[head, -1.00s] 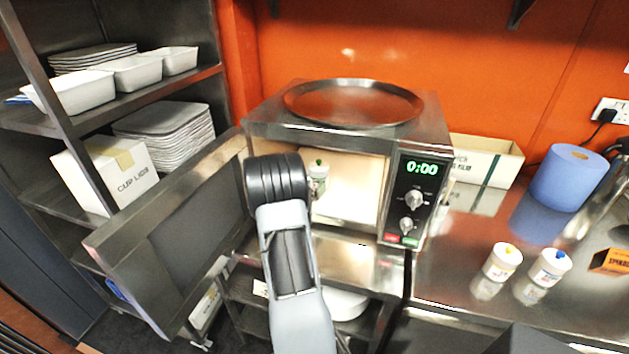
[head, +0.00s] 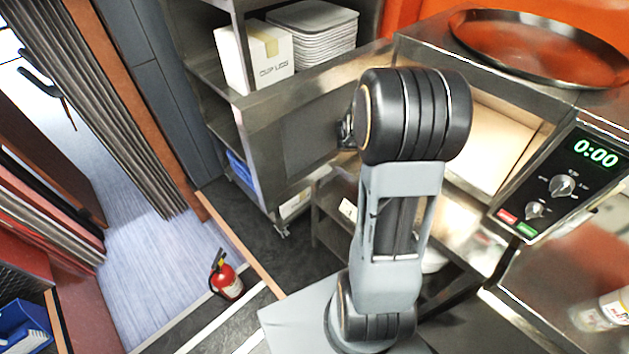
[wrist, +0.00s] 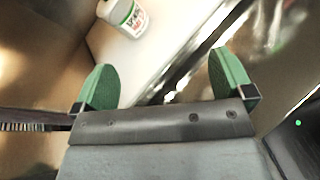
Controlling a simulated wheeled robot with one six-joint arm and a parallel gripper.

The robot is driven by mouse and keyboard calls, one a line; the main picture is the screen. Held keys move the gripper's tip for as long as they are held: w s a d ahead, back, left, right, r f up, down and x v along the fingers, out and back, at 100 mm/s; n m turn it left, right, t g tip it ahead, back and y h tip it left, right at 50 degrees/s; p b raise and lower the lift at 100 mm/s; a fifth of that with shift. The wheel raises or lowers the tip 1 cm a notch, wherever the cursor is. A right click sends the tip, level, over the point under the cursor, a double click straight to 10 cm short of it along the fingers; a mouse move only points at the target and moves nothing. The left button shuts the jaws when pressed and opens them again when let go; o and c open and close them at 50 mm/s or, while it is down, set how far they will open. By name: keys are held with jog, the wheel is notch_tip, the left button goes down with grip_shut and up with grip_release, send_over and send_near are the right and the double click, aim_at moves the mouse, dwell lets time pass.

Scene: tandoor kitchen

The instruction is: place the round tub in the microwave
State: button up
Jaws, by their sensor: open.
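The microwave (head: 572,172) is at the right of the head view, with its door (head: 305,97) swung wide open to the left and its display reading 0:00. The round tub (wrist: 127,17), white with a green-marked label, stands on the pale floor of the cavity at the top of the wrist view; its upper part is cut off. In the head view the tub does not show. My gripper (wrist: 160,62) is open and empty, its green fingers apart from the tub, which lies beyond them. My arm hides my gripper in the head view.
A round metal tray (head: 535,48) lies on top of the microwave. A shelf rack with a white box (head: 253,62) and stacked trays (head: 312,38) stands behind the door. Another white tub (head: 602,312) is on the right counter. A fire extinguisher (head: 227,278) stands on the floor at lower left.

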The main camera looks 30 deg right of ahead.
jog(key=s+a+r+m+t+y, duration=0.1)
jog(key=a+m+y, duration=0.4)
jog(key=a, duration=1)
jog(key=s+a+r+m+t+y, duration=0.1)
jog(key=s+a+m+t+y, duration=0.2)
jog(key=a+y, duration=0.6)
jog(key=a+m+t, duration=0.2)
jog(key=a+m, duration=0.1)
jog(key=a, duration=0.4)
jog(key=shift+s+r, duration=0.35)
jog(key=shift+r, duration=0.05)
